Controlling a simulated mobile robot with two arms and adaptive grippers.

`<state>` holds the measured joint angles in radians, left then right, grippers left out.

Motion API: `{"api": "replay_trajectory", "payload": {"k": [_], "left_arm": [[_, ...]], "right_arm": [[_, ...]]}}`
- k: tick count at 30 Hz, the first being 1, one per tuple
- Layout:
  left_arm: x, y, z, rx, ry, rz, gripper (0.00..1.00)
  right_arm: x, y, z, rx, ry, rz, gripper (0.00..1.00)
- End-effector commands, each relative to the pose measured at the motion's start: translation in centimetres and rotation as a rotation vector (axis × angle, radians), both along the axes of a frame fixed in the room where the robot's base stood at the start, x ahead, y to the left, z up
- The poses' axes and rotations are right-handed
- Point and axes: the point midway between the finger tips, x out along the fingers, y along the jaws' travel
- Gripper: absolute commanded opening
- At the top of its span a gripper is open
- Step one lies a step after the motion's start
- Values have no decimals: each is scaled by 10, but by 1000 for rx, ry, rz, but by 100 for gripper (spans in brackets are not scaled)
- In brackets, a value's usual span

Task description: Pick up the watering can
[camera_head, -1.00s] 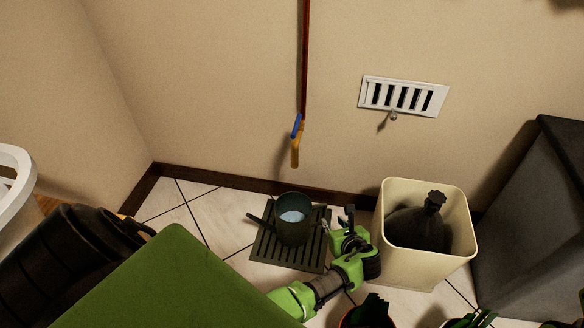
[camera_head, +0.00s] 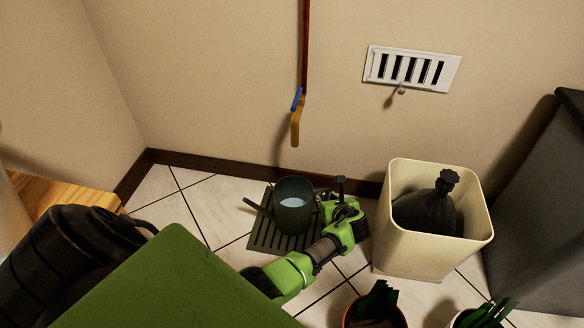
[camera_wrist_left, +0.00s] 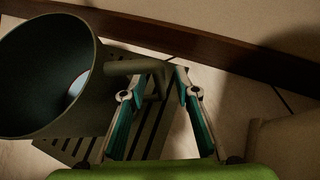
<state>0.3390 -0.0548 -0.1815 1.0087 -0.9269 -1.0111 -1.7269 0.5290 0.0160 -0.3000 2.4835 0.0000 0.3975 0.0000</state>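The dark green watering can (camera_head: 292,214) stands upright on a dark slatted mat (camera_head: 262,240) on the tiled floor, its spout pointing left. A pale blue surface shows inside it. My left gripper (camera_head: 331,194) is at its right side, by the handle. In the left wrist view the can (camera_wrist_left: 88,75) fills the left side, and its handle (camera_wrist_left: 125,67) reaches toward the fingertips of my left gripper (camera_wrist_left: 169,70). The fingers look parted, with the handle's end at or between the tips; contact is unclear. My right gripper is not in view.
A cream bin (camera_head: 422,238) with a dark bag stands close to the right of my left gripper. Potted plants (camera_head: 376,300) stand at the front. The wall with a dark skirting board (camera_head: 225,164) is just behind the mat.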

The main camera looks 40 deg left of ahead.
Motion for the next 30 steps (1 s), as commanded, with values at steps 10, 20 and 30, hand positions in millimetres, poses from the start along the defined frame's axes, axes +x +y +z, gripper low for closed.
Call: {"api": "replay_trajectory", "payload": {"k": [10, 20, 30], "left_arm": [[2, 2, -1, 0, 0, -1, 24], [4, 3, 2, 5, -4, -3, 0], [4, 2, 3, 3, -5, -2, 0]], "right_arm": [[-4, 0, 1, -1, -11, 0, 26], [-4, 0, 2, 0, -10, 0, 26], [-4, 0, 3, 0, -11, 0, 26]]}}
